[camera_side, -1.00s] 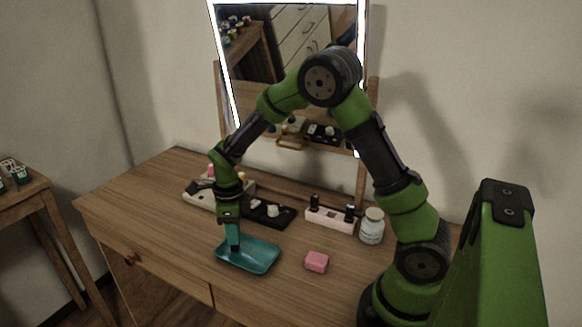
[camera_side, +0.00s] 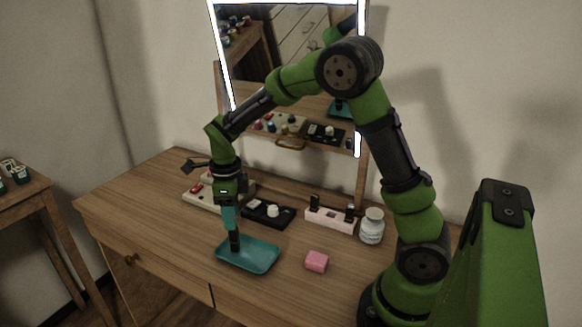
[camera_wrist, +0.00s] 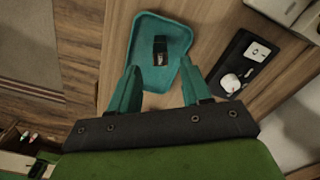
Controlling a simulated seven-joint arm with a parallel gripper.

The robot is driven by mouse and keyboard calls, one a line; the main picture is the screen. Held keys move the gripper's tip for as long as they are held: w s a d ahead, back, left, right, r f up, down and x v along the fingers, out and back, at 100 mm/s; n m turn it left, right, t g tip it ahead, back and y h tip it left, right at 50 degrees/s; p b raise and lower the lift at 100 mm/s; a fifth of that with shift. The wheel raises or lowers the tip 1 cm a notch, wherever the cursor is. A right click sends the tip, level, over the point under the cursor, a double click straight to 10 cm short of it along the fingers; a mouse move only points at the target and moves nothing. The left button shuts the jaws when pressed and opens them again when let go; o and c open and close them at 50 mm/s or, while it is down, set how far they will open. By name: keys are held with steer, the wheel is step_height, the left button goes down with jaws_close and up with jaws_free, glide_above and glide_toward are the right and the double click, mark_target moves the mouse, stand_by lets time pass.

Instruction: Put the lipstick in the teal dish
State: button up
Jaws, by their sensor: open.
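The lipstick, a dark, slim case (camera_side: 235,241), stands about upright in the teal dish (camera_side: 262,257), towards its left side. In the wrist view the lipstick (camera_wrist: 160,46) is inside the teal dish (camera_wrist: 178,33), surrounded by bare dish floor. My gripper (camera_side: 230,226) points down just above the lipstick. In the wrist view the teal fingers of my gripper (camera_wrist: 159,66) are spread wide with nothing between them, and the lipstick is apart from both.
A pink block (camera_side: 316,261) lies right of the dish. Behind are a black tray (camera_side: 284,217), a pale pink holder (camera_side: 330,219) with dark-capped items, a white jar (camera_side: 372,227) and a cream organiser (camera_side: 200,200). A lit mirror (camera_side: 285,60) stands at the back.

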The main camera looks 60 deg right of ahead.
steer(key=s+a+r+n+t+y, duration=0.25)
steer(key=s+r+n, duration=0.55)
steer(key=r+n, duration=0.5)
steer(key=s+a+r+n+t, duration=0.1)
steer(key=s+n+t, duration=0.3)
steer(key=s+n, duration=0.5)
steer(key=a+n, duration=0.1)
steer(key=n, duration=0.2)
steer(key=shift+s+a+r+n+t, duration=0.3)
steer(key=shift+s+a+n+t, duration=0.05)
steer(key=shift+s+n, duration=0.05)
